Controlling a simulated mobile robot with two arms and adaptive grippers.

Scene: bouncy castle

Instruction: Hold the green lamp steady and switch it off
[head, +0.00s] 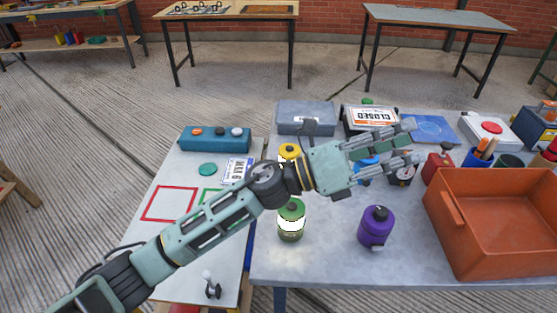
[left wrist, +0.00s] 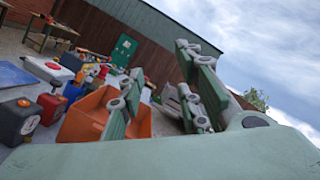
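The green lamp (head: 291,220) stands upright on the grey table, near its left front edge. It has a green top, a bright white band that looks lit, and a dark green base. My left arm crosses just above it in the head view. My left gripper (head: 411,147) is up and to the right of the lamp, apart from it, with its fingers spread and nothing between them. The left wrist view also shows the left gripper (left wrist: 158,70) open, and the green lamp is not visible there. My right gripper is not in view.
A purple canister (head: 376,228) stands right of the lamp, and a yellow-topped one (head: 289,151) behind it. An orange crate (head: 497,222) fills the right front. A grey toolbox (head: 305,117) and a CLOSED sign (head: 374,117) are at the back. Table between lamp and purple canister is clear.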

